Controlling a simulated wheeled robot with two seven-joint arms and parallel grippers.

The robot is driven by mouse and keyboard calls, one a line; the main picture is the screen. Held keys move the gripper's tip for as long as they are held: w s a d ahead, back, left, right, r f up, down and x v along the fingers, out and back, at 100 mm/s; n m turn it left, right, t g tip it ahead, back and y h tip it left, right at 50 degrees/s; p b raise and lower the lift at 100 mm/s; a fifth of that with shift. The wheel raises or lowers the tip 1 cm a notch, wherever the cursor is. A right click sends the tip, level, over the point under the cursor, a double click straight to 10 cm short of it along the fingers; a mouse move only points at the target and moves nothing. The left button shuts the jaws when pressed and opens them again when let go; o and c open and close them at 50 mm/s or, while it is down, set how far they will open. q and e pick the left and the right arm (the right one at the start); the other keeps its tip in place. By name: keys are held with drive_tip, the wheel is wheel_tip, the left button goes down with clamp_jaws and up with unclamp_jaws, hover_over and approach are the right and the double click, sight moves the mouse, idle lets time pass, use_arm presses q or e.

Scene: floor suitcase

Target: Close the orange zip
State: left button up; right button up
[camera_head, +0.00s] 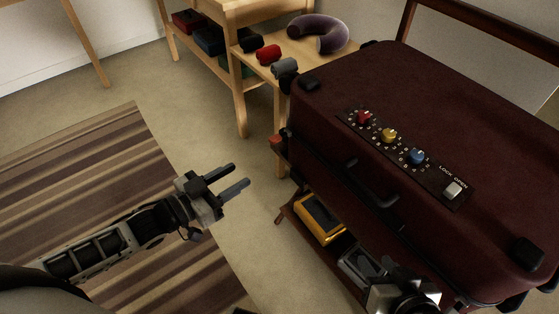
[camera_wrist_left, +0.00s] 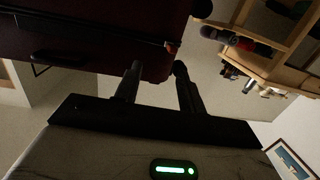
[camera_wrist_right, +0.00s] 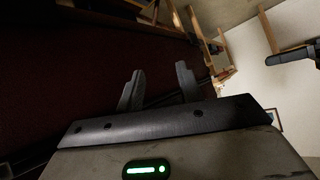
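The dark red suitcase (camera_head: 455,110) stands closed on a low wooden stand. A small orange-red zip pull (camera_head: 277,140) is at its near left corner, below the lid seam; it also shows in the left wrist view (camera_wrist_left: 171,47). How far the zip is closed cannot be told. My left gripper (camera_head: 240,175) is open and empty above the floor, left of the suitcase and short of the pull. It also shows in the left wrist view (camera_wrist_left: 158,66). My right gripper (camera_wrist_right: 160,69) is open and empty beside the suitcase; its fingers are unclear in the head view.
The lid carries red, yellow and blue dials and a lock switch (camera_head: 453,189). A wooden table (camera_head: 268,46) with a purple neck pillow (camera_head: 318,33) stands behind. Open floor and a striped rug (camera_head: 90,190) lie left.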

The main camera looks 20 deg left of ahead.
use_arm(q)
drive_tip(key=w+a+f+m+h+b, duration=0.1)
drive_tip(key=w+a+h+b, duration=0.1)
drive_tip(key=a, duration=0.1)
drive_tip(key=b, duration=0.1)
approach(270, 143)
drive_tip(key=x, duration=0.3)
drive_tip(key=b+x, duration=0.2)
drive_tip(key=x, duration=0.5)
drive_tip(key=shift+w+d, duration=0.15)
drive_tip(key=shift+w, duration=0.15)
drive_tip(key=shift+w+d, duration=0.2)
drive_tip(key=shift+w, duration=0.05)
drive_tip(key=shift+w+d, duration=0.15)
drive_tip(key=shift+w, duration=0.05)
use_arm(e)
drive_tip(key=f, duration=0.1)
drive_tip(key=a+f, duration=0.1)
drive_tip(key=f+y, duration=0.1)
drive_tip(key=shift+w+a+f+t, duration=0.2)
drive_tip(key=shift+w+a+t, duration=0.1)
drive_tip(key=shift+w+a, duration=0.1)
